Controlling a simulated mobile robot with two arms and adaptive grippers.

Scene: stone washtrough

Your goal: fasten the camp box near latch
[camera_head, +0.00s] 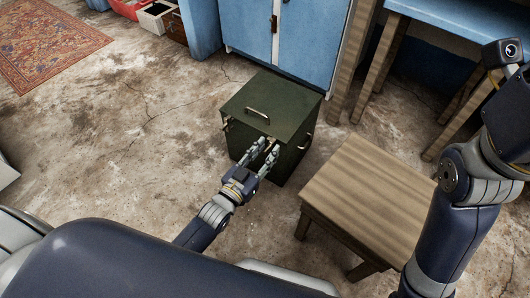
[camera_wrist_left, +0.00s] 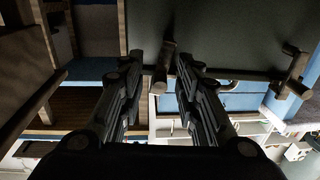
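The camp box (camera_head: 268,105) is a dark green box with a carry handle (camera_head: 257,113) on its lid, standing on the floor in the head view. Its lid looks closed. My left gripper (camera_head: 266,149) is at the upper part of the box's near face, with its two fingers apart. In the left wrist view the near latch (camera_wrist_left: 163,70), a small brownish lever, shows between the open fingertips (camera_wrist_left: 160,62). I cannot tell whether they touch it. In the head view the fingers partly hide the latch. My right arm shows at the right, but its gripper is out of view.
A wooden stool (camera_head: 367,190) stands close to the right of the box. A blue cabinet (camera_head: 305,40) is behind it, and a blue-topped table (camera_head: 450,15) is at the back right. Another fitting (camera_wrist_left: 290,75) sticks out from the box. The floor (camera_head: 120,130) to the left is clear.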

